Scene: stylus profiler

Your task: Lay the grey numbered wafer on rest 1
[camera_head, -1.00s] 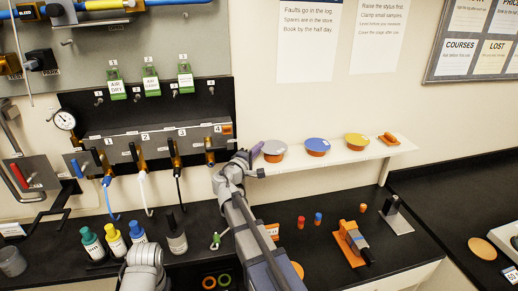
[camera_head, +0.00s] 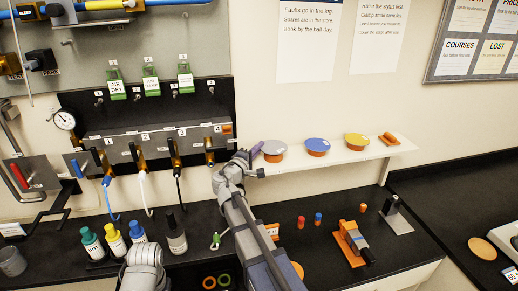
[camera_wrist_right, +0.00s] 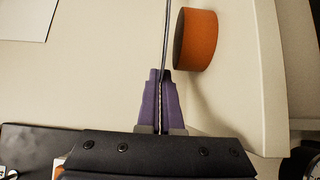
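The grey wafer (camera_head: 274,147) is at the left end of the white wall shelf, over an orange round stand (camera_head: 274,158); its number is too small to read. My right gripper (camera_head: 256,152) is at the wafer's left edge. In the right wrist view its purple fingers (camera_wrist_right: 162,100) are closed together on the wafer, seen edge-on as a thin line (camera_wrist_right: 167,40). The orange stand (camera_wrist_right: 196,40) is close beside it there; I cannot tell whether they touch. I cannot identify rest 1. My left gripper is not in view.
A blue disc (camera_head: 317,145) and a yellow disc (camera_head: 356,140) sit on orange stands along the shelf (camera_head: 340,156). Bottles (camera_head: 115,240) stand on the black bench at left.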

